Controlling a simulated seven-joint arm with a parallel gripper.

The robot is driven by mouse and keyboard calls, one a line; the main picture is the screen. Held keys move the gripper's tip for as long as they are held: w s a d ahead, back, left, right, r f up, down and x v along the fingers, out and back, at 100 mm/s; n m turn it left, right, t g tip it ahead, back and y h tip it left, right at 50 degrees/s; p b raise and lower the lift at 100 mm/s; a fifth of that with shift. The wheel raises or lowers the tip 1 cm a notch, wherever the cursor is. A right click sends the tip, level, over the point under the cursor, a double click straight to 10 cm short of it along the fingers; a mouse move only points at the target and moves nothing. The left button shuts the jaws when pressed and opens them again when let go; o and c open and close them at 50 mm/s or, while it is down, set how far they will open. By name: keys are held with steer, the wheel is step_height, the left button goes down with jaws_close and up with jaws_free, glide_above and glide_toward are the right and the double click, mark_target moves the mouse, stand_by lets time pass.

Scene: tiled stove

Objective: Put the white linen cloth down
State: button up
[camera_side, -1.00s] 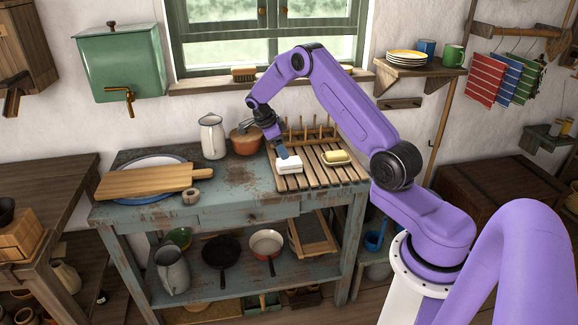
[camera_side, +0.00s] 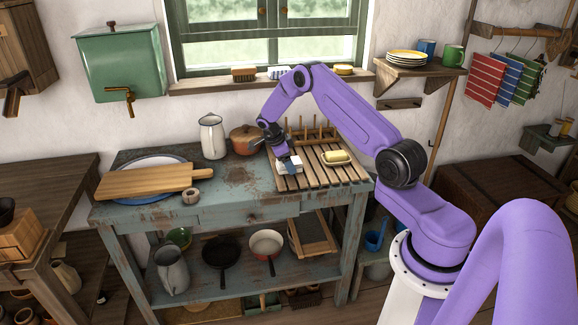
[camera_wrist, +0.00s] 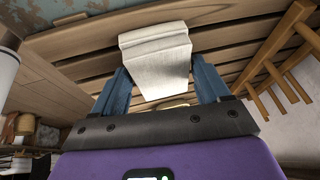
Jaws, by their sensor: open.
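The white linen cloth (camera_side: 282,169) is a small folded block on the left part of the slatted wooden drying rack (camera_side: 345,176). In the wrist view the cloth (camera_wrist: 157,58) sits between the two blue fingers of my gripper (camera_wrist: 161,70). The fingers are spread, one on each side; whether either touches the cloth I cannot tell. In the side view my gripper (camera_side: 290,165) is low over the rack and a finger hides part of the cloth. The cloth appears to rest on the slats, though its underside is hidden.
A yellow block on a dish (camera_side: 336,157) lies right of the cloth on the rack. Wooden pegs (camera_side: 310,132) stand behind. A copper pot (camera_side: 244,139) and white jug (camera_side: 212,136) stand behind left.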

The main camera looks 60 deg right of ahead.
steer(key=c, duration=0.8)
steer(key=shift+o, duration=0.2)
steer(key=shift+r, duration=0.15)
